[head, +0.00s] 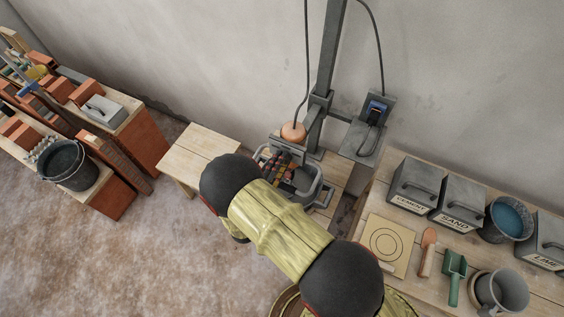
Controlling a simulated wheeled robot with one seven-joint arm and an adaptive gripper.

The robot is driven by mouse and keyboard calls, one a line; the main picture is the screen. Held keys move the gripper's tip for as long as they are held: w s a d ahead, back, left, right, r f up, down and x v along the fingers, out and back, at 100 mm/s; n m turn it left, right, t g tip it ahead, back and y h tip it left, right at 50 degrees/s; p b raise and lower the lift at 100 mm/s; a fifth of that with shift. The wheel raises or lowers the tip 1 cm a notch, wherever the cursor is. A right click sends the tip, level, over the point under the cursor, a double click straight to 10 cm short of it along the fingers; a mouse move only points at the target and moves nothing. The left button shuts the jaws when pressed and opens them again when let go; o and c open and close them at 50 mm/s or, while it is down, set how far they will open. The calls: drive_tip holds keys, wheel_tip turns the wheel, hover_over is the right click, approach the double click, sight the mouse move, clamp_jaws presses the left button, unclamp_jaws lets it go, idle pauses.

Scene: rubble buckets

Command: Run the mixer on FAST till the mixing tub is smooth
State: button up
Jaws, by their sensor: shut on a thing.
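The mixing tub (326,192) is a grey tub on a low wooden stand against the wall. Coloured lumps, reddish and dark, show inside it, so its contents look uneven. The mixer's grey post (327,75) rises behind the tub, with a round orange part (293,132) just above the tub's back edge. A grey control box (376,108) with a blue part sits right of the post; its setting is too small to read. My arm crosses the front of the tub and hides part of it. My gripper is hidden behind my arm.
A right-hand bench (390,206) holds boxes marked CEMENT (411,184), SAND (459,201) and LIME (545,240), a water bucket (508,219), a trowel, a green scoop (454,277) and a jug (500,291). A bare small table (200,152) stands left. Bricks and a dark bucket (68,165) are farther left.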

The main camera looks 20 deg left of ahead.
drive_tip(key=o, duration=1.1)
drive_tip(key=shift+o, duration=0.2)
drive_tip(key=s, duration=0.7)
drive_tip(key=shift+s+a, duration=0.25)
drive_tip(key=shift+a, duration=0.1)
